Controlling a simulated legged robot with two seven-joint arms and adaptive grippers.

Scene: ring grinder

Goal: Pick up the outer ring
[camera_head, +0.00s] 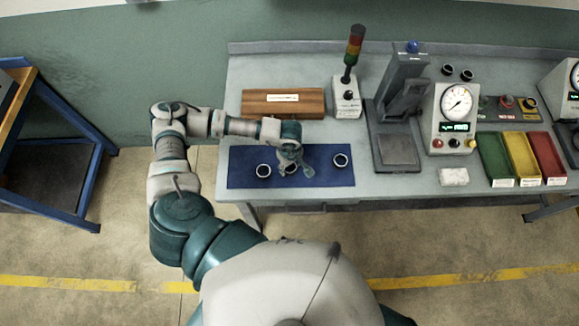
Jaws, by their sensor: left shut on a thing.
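Three small rings with dark centres show on the blue mat (238,181) at the front left of the bench. One ring (263,171) lies on the left part of the mat and another ring (341,160) on the right part. My left gripper (291,170) points down over the middle of the mat and is shut on the middle ring, which its fingers mostly hide. I cannot tell whether this ring still touches the mat. My right gripper is not in view.
A wooden block (283,103) and a signal-light tower (346,97) stand behind the mat. A grey press (395,140), a gauge box (455,125) and green, yellow and red bins (520,158) are to the right. Two more rings (447,70) lie farther back.

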